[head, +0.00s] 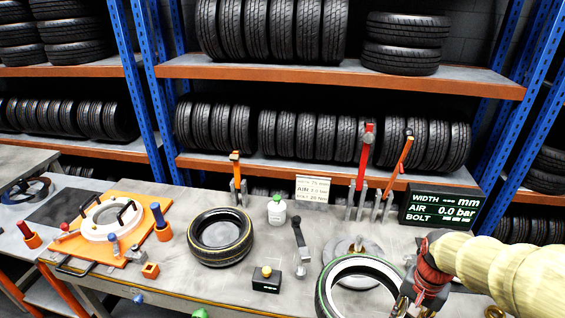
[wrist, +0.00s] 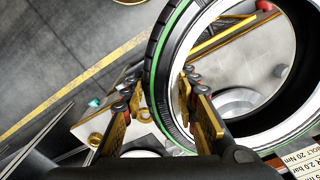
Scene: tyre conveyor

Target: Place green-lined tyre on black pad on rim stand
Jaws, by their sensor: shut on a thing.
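The green-lined tyre (head: 325,284) is at the front right of the bench in the head view, with a pale inner face. It fills the upper right of the wrist view (wrist: 160,50). My gripper (head: 402,298) is at its right side. In the wrist view, my gripper's fingers (wrist: 160,88) stand on either side of the tyre wall, shut on it. A grey disc (head: 347,246), perhaps the rim stand, lies behind the tyre and is partly hidden by it. A dark flat pad (head: 68,208) lies on the left table; I cannot tell whether it is the task's black pad.
A yellow-lined tyre (head: 220,238) lies mid-bench. A lever tool (head: 299,246), a button box (head: 266,280), a bottle (head: 277,210) and a display (head: 440,205) stand nearby. An orange board (head: 125,250) with a white ring is at left. Tyre shelves (head: 340,75) rise behind.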

